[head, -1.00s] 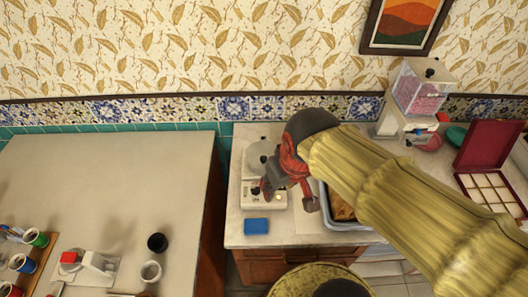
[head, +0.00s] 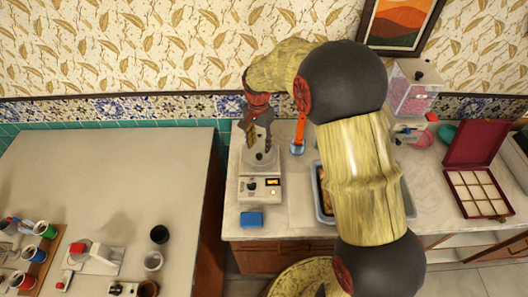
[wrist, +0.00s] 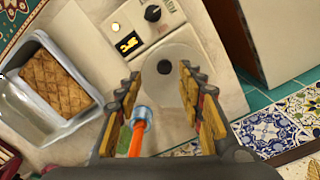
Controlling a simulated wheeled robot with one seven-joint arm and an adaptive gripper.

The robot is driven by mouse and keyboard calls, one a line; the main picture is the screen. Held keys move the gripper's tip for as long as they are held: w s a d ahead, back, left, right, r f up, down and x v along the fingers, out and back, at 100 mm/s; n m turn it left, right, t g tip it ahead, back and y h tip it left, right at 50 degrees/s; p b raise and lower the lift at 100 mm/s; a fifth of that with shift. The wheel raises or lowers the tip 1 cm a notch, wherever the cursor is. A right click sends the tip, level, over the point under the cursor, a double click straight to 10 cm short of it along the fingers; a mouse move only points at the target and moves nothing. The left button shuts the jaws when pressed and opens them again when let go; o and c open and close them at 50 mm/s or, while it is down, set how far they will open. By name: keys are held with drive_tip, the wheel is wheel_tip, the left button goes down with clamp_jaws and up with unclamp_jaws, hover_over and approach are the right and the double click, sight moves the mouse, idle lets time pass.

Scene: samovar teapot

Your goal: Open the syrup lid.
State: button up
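An orange-handled tool with a blue end (head: 298,130) stands right of my gripper. A tray with brown pastry (wrist: 58,80) is beside the warmer. A blue block (head: 251,218) lies in front. A red compartment box (head: 480,185) is at the right; the left counter's middle is clear.

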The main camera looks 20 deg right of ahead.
sight(259, 155)
drive_tip(key=shift+w+r+m, duration=0.5)
drive_tip(key=shift+w+r, duration=0.05)
drive_tip(key=shift+r, duration=0.05)
drive_tip(key=shift+s+m, duration=0.1)
drive_tip(key=shift+m, duration=0.3)
drive_tip(key=shift+f+m, duration=0.2)
drive_tip(key=shift+m, duration=0.2)
wheel_tip(259, 155, down, 8)
drive_tip(key=shift+r+b, duration=0.25)
drive_tip(key=shift+b, duration=0.1)
drive_tip(key=shift+c, duration=1.2)
drive_tip(key=c, duration=0.7)
clamp_jaws()
